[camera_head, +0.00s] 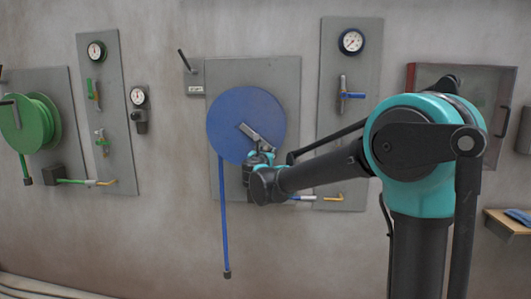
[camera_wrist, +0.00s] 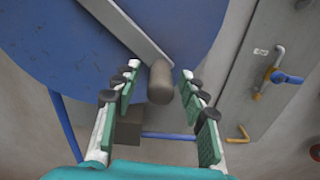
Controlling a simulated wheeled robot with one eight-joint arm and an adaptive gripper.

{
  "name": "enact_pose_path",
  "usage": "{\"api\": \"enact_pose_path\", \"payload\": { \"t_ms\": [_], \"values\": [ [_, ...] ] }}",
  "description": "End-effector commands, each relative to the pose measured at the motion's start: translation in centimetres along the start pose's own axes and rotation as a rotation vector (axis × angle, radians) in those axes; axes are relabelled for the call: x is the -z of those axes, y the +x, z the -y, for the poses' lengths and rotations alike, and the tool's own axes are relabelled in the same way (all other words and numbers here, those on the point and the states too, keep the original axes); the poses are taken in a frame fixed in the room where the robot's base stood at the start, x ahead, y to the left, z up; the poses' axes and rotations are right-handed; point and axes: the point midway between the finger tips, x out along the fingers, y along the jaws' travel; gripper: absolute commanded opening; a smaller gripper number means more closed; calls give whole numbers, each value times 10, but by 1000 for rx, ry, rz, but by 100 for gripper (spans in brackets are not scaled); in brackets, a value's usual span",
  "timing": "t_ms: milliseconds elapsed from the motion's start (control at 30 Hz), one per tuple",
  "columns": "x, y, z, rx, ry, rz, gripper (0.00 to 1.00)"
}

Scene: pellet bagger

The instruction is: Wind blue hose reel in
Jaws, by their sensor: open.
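The blue hose reel (camera_head: 232,118) is a large blue disc on a grey wall plate, with its blue hose (camera_head: 224,215) hanging straight down to a dark end piece (camera_head: 227,274). A grey crank arm (camera_wrist: 130,28) crosses the disc and ends in a dark cylindrical handle (camera_wrist: 160,82). My gripper (camera_wrist: 157,88) is open, and in the wrist view the handle shows between its two green-padded fingers, nearer the right one. I cannot tell the depth gap, and no contact shows. In the head view my gripper (camera_head: 259,160) is at the disc's lower right and partly hidden by my arm.
A green reel (camera_head: 40,124) and a gauge panel (camera_head: 107,140) are on the left. Right of the blue reel is another panel (camera_head: 348,110) with a gauge, a blue-handled valve and a yellow lever. A red-framed case (camera_head: 462,90) and a small shelf (camera_head: 510,222) are further right.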

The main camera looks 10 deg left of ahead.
Motion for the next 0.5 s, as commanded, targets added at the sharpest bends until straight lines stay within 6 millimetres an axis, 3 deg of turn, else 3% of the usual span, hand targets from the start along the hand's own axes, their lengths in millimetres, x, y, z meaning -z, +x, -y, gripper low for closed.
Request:
{"api": "enact_pose_path", "payload": {
  "t_ms": [67,367,500],
  "values": [
    [0,0,0,0,0,0,39],
    [0,0,0,0,0,0,2],
    [0,0,0,0,0,0,0]
  ]
}}
